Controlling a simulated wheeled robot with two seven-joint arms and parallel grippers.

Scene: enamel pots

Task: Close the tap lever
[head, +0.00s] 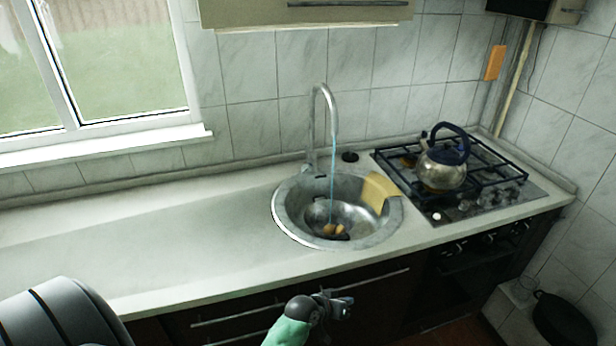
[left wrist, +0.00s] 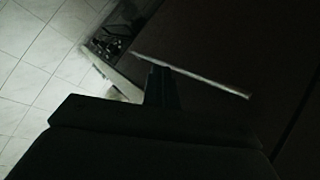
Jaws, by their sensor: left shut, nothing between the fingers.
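The metal tap (head: 312,128) stands behind the round sink (head: 283,215), with its tall spout curving over the bowl. A thin bluish stream of water (head: 333,178) runs from the spout down into the sink. A small part at the foot of the tap (head: 308,168) may be its lever; it is too small to tell its position. My left gripper (head: 343,305) is shut and empty, in front of the counter and below its front edge, well apart from the tap. The left wrist view shows its dark body (left wrist: 160,90) close up. My right gripper is not in view.
A yellow cloth (head: 377,192) hangs over the sink's right rim, and small orange-brown items (head: 332,230) lie in the bowl. A kettle (head: 442,168) stands on the hob (head: 490,205) to the right. The counter left of the sink (head: 150,235) is clear.

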